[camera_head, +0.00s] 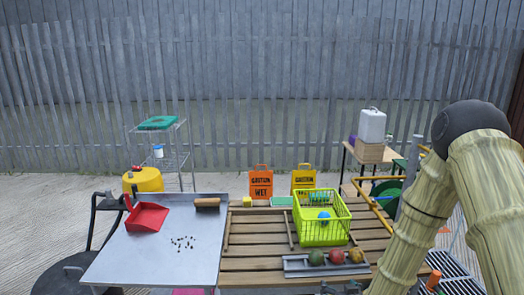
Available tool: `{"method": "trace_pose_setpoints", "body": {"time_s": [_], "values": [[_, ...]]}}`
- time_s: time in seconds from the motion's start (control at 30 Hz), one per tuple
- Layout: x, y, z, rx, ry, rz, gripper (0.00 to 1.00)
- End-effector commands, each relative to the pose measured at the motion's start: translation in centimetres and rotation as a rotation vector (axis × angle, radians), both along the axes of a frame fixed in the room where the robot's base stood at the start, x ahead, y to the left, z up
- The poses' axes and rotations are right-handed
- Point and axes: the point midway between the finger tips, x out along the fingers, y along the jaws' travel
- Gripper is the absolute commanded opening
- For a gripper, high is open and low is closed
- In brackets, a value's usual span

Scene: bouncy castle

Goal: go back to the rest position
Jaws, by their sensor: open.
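My arm, with its dark elbow joint and pale bamboo-like links, rises on the right side of the head view and bends back down. What looks like part of my gripper (341,288) shows as a small dark shape at the bottom edge, in front of the slatted wooden table (250,265). Most of it is cut off by the frame. It is open, and I see nothing held in it.
A lime basket (322,233) with a blue ball stands on the wooden table, behind a grey tray (298,265) of several balls. A metal table (150,262) on the left bears a red dustpan (147,217), a brush (207,204) and dark bits. Caution signs (261,182) stand behind.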

Motion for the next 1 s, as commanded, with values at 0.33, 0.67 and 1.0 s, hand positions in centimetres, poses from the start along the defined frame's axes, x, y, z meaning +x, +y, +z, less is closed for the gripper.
{"method": "trace_pose_setpoints", "body": {"time_s": [0.33,0.67,1.0], "values": [[-15.0,1.8,-12.6,0.012,0.432,0.011,0.77],[-32.3,2.2,-19.5,0.001,0.858,-0.012,0.77],[-41.7,1.8,-20.6,-0.016,1.081,-0.042,0.77]]}}
